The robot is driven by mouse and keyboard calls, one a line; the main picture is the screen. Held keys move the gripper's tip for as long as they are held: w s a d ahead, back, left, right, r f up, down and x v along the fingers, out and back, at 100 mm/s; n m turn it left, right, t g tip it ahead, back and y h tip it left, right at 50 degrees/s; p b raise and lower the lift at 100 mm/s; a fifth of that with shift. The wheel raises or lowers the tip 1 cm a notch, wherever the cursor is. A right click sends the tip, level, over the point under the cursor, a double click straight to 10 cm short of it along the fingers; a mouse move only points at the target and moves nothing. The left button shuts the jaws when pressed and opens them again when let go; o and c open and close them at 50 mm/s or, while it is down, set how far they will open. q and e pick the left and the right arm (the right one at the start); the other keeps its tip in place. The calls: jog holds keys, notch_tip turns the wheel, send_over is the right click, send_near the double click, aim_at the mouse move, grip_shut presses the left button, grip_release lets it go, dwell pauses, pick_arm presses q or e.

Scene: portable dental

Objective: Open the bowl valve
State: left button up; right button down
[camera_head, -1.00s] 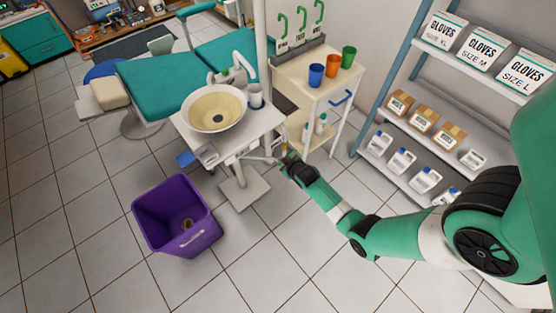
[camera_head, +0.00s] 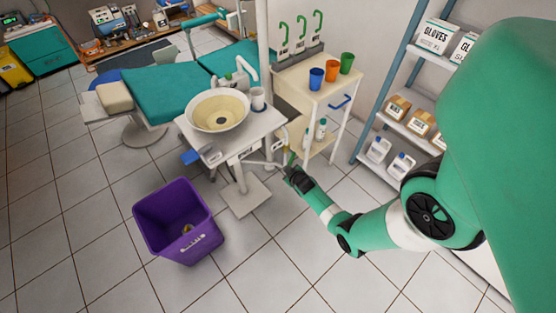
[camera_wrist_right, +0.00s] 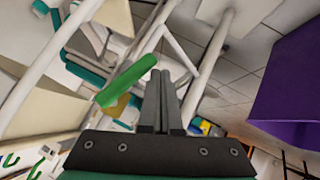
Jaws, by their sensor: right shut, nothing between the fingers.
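The cream bowl (camera_head: 218,111) sits on a white stand (camera_head: 262,126) in the head view. A green lever (camera_wrist_right: 126,80), likely the bowl valve's handle, slants beside the fingers in the right wrist view, close to white pipes (camera_wrist_right: 205,65). It shows small in the head view (camera_head: 291,158). My right gripper (camera_head: 287,172) is low at the right side of the bowl stand; its fingers (camera_wrist_right: 160,76) are shut and empty. The lever is just left of the fingertips in the wrist view; I cannot tell whether they touch. My left gripper is not in view.
A purple bin (camera_head: 178,222) stands on the floor left of my right arm. A white cart (camera_head: 318,95) with coloured cups is behind the gripper. A shelf (camera_head: 385,120) with boxes and bottles is at the right. The tiled floor in front is mostly clear.

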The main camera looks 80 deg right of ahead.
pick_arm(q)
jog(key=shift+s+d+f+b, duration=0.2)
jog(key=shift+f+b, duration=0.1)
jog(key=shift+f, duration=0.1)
pick_arm(e)
jog(key=shift+s+d+f, duration=0.45)
jog(key=shift+f, duration=0.15)
jog(key=shift+s+f, duration=0.1)
